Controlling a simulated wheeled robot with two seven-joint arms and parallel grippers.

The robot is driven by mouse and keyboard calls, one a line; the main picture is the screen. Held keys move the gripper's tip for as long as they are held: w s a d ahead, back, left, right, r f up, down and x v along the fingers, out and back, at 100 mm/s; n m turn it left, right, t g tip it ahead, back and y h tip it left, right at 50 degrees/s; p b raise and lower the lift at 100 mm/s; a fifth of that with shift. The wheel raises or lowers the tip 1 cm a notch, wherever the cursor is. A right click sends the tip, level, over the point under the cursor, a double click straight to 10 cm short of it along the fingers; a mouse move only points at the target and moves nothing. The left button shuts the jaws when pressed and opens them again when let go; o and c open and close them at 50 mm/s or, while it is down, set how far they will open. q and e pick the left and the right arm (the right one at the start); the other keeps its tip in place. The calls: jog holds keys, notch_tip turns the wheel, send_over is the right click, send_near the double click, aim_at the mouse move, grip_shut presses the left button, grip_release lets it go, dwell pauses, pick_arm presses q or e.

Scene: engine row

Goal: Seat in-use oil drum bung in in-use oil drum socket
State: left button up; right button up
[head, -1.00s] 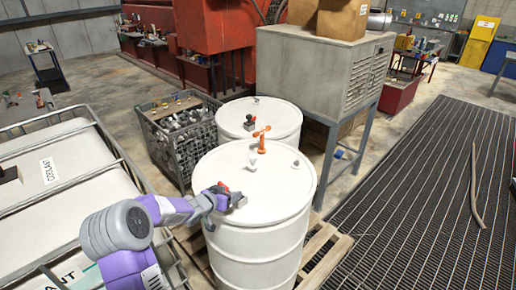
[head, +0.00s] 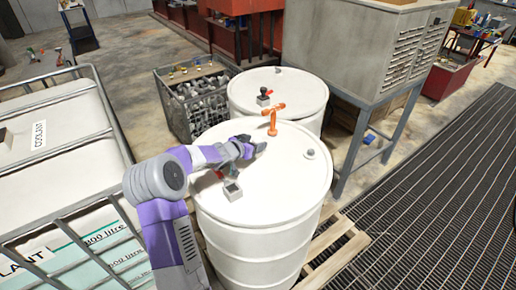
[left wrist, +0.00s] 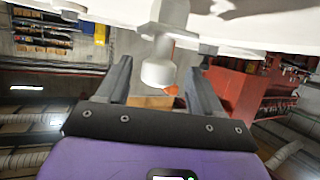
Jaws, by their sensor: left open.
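The white in-use oil drum (head: 285,185) stands upright on a pallet at the centre of the head view. My left gripper (head: 258,147) is just above its lid, open. In the left wrist view, a white stemmed piece with a round end, probably the bung (left wrist: 158,72), is between the spread fingers (left wrist: 162,68), apparently not clamped. The gripper hides this piece in the head view. An orange fitting (head: 272,116) stands on the lid behind the gripper. A small grey round fitting (head: 310,153) is on the right of the lid. I cannot tell which is the socket. My right gripper is not in view.
A second white drum (head: 300,88) stands behind. A caged coolant tank (head: 60,130) is at left, a wire bin (head: 190,100) behind it, a grey cabinet (head: 350,45) at right.

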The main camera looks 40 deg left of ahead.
pick_arm(q)
jog(key=x, duration=0.4)
jog(key=shift+d+r, duration=0.1)
jog(key=shift+r, duration=0.05)
jog(key=c, duration=1.1)
